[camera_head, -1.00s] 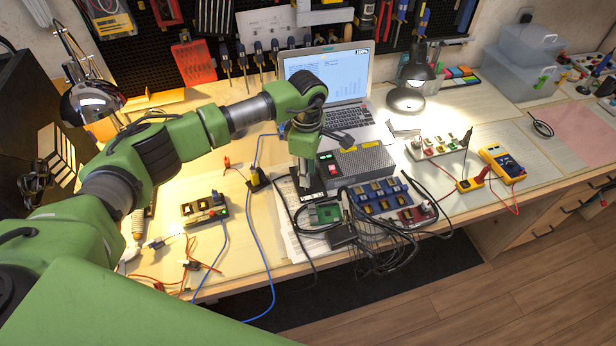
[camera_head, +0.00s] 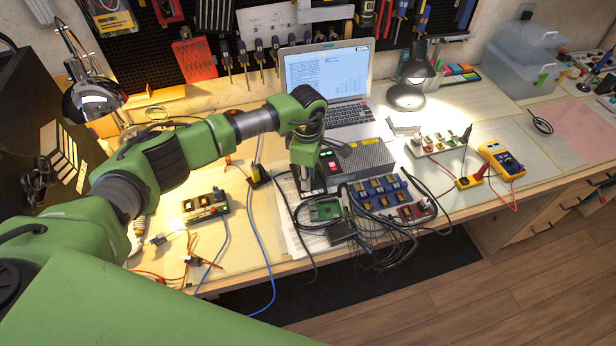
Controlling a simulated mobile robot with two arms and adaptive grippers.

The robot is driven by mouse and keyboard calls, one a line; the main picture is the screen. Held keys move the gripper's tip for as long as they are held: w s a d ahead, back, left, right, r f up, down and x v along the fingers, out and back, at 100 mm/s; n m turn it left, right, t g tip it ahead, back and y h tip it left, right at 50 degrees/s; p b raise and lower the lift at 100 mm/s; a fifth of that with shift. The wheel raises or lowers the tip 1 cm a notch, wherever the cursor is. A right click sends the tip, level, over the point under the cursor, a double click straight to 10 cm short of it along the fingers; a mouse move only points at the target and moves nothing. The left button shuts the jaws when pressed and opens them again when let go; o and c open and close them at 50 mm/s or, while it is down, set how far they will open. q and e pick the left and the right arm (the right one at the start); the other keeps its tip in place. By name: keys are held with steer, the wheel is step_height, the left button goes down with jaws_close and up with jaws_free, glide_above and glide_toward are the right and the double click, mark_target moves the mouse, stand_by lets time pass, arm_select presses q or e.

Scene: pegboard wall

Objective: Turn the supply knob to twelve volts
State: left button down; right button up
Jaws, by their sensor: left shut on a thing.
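The supply is a grey box (camera_head: 368,157) with a vented top in the middle of the bench. Its front shows a small green-lit display (camera_head: 326,153) and a red switch (camera_head: 333,167). My left gripper (camera_head: 309,190) points down at the left end of that front face. It is shut on the supply knob, which the fingers and wrist hide. I cannot read the knob's setting or any voltage. My right gripper is out of view.
A green circuit board (camera_head: 325,211), blue modules (camera_head: 380,190) and a tangle of black cables lie close in front of the supply. An open laptop (camera_head: 328,80) stands behind. A yellow multimeter (camera_head: 502,160) lies to the right, a lit desk lamp (camera_head: 407,97) behind it.

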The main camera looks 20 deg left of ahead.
arm_select(q)
steer(key=shift+n, duration=0.3)
steer(key=shift+n+b, duration=0.45)
steer(key=shift+n, duration=0.15)
steer(key=n+b, duration=0.1)
steer(key=n, duration=0.2)
steer(key=n+b, duration=0.1)
steer(key=n, duration=0.3)
steer(key=shift+b, duration=0.35)
steer(key=n, duration=0.3)
steer(key=shift+d+n+b, duration=0.1)
steer(key=shift+n+b, duration=0.2)
steer(key=shift+b, duration=0.1)
steer(key=n, duration=0.5)
steer(key=shift+r+b, duration=0.1)
steer(key=shift+b, duration=0.25)
steer(key=n, duration=0.6)
steer(key=shift+w+n, duration=0.1)
steer(key=shift+n, duration=0.2)
